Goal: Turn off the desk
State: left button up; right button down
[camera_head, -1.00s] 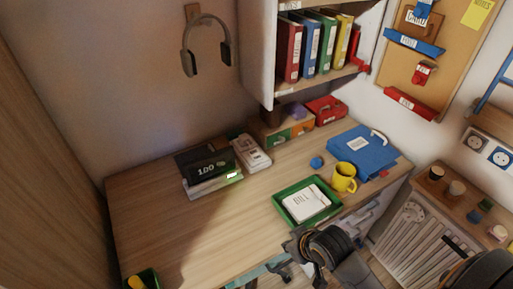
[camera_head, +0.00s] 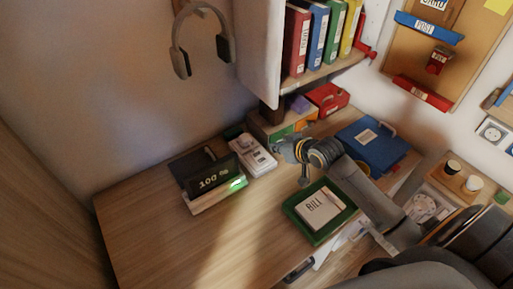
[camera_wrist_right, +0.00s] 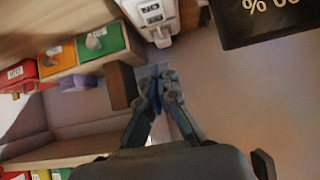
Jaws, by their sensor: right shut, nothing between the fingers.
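The wooden desk (camera_head: 150,230) fills the middle of the head view. A black box (camera_head: 205,178) with a "100 %" readout and a lit green spot stands at its back left; part of it shows in the wrist view (camera_wrist_right: 265,25). Beside it is a white device with switch-like parts (camera_head: 253,158), also at the top of the wrist view (camera_wrist_right: 153,16). My right gripper (camera_head: 281,147) hangs over the desk, just right of the white device and apart from it. Its fingers (camera_wrist_right: 158,84) are closed and empty. My left gripper is out of view.
A green tray (camera_head: 294,213) with a "BILL" pad, a blue folder (camera_head: 385,150) and a red box (camera_head: 327,98) lie around my right arm. A shelf with binders (camera_head: 310,72) overhangs the back. Headphones (camera_head: 181,62) hang on the wall. The desk's left front is clear.

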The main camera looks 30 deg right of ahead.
send_near(256, 151)
jog(key=shift+w+a+r+p, duration=0.1)
jog(key=shift+w+r+p, duration=0.05)
jog(key=shift+w+r, duration=0.35)
jog(key=shift+w+a+r+p, duration=0.15)
jog(key=shift+w+r, duration=0.25)
jog(key=shift+r, duration=0.25)
jog(key=x, duration=0.3)
jog(key=shift+f, duration=0.1)
notch_tip(256, 151, down, 2)
jog(key=shift+w+f, duration=0.15)
jog(key=shift+f, duration=0.75)
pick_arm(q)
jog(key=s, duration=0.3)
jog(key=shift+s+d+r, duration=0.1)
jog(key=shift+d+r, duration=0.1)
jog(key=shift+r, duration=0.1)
pick_arm(e)
jog(key=shift+f, duration=0.1)
